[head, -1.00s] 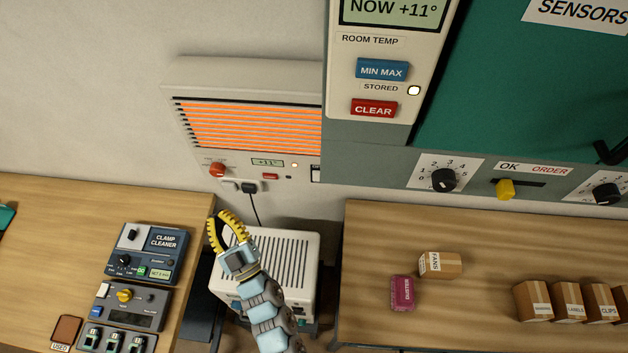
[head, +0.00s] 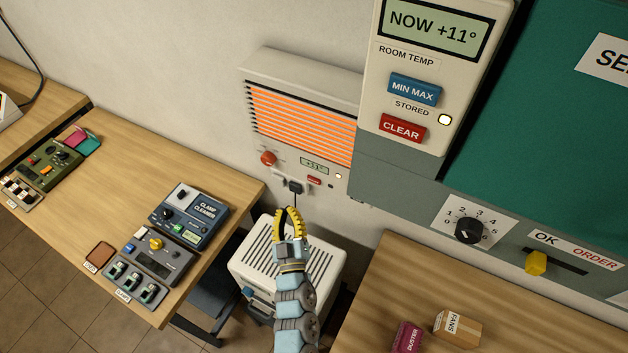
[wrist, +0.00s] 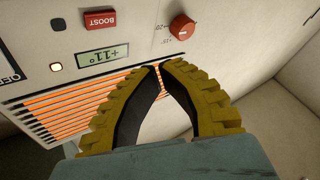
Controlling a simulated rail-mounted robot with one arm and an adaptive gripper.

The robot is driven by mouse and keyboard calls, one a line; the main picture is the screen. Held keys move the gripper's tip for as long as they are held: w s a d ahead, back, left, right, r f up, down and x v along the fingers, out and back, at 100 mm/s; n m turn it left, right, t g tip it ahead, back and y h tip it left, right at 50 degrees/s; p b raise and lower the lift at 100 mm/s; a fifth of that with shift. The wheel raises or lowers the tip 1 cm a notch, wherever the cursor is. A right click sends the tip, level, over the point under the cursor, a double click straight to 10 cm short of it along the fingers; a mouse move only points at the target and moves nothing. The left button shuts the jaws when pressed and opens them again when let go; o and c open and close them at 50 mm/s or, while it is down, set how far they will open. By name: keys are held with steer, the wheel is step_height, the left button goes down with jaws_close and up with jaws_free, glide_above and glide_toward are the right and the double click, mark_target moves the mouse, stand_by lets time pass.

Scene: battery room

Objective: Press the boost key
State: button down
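The boost key is a small red key (head: 314,181) on the lower panel of the wall heater (head: 300,75), right of a black plug. In the wrist view the red key (wrist: 101,21) shows at the upper left, its BOOST label upside down, beside the +11° display (wrist: 102,57). My gripper (head: 290,208) is in front of and below the heater panel, apart from the key. In the wrist view its yellow fingers (wrist: 160,66) curve together, their tips close or touching, with nothing between them. The key is not covered.
A red knob (head: 268,158) sits left on the heater panel, with a black plug (head: 296,187) below the display. A white vented box (head: 262,262) stands beneath my gripper. The room temperature unit (head: 410,150) juts out at the right. Benches flank both sides.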

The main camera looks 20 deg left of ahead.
glide_toward(304, 173)
steer(key=shift+a+b+x, duration=0.15)
steer(key=shift+b+x, duration=0.05)
steer(key=shift+x, duration=1.15)
steer(key=shift+a+b+x, duration=0.15)
steer(key=shift+x, duration=1.15)
steer(key=shift+s+r, duration=0.1)
steer(key=shift+w, duration=0.35)
steer(key=shift+w, duration=0.35)
steer(key=shift+s, duration=0.1)
stand_by(0.4)
steer(key=shift+s, duration=0.7)
steer(key=s, duration=0.5)
steer(key=shift+a, duration=0.4)
